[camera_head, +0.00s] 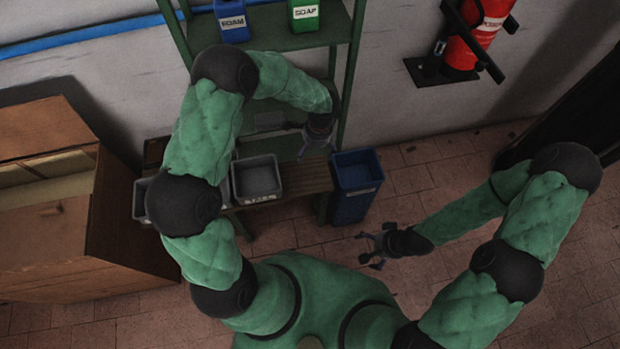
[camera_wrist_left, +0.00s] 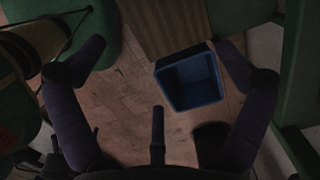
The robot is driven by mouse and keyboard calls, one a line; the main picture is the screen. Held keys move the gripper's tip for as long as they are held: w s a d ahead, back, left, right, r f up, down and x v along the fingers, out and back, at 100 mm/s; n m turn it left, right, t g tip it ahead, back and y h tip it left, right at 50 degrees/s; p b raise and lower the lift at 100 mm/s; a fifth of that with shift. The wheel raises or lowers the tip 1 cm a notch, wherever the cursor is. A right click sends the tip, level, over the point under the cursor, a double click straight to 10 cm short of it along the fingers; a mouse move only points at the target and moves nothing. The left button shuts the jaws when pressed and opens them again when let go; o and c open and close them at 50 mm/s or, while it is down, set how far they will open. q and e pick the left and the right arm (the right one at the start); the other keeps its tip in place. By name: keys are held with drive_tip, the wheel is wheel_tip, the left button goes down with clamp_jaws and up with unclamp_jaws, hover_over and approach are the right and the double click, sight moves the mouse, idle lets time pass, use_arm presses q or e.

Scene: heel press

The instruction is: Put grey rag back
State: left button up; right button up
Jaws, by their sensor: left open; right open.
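I cannot make out a grey rag for certain in either view. A flat greyish patch (camera_head: 269,121) shows on the shelf beside my left gripper, too dim to identify. My right gripper (camera_head: 372,248) is open and empty over the floor.
A red extinguisher (camera_head: 470,45) hangs on the wall. The tiled floor at the right is clear.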

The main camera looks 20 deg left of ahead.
use_arm(q)
drive_tip(key=s+d+f+n+h, duration=0.2)
drive_tip(key=s+f+n, duration=0.3)
drive_tip(key=s, duration=0.5)
drive_tip(key=s+d+f+n+h, duration=0.3)
drive_tip(key=s+d+f+n, duration=0.2)
drive_tip(key=s+n, duration=0.3)
drive_tip(key=shift+s+d+f+n+t, duration=0.15)
drive_tip(key=shift+s+f+n+t, duration=0.35)
drive_tip(key=shift+s, duration=0.95)
drive_tip(key=shift+f, duration=0.1)
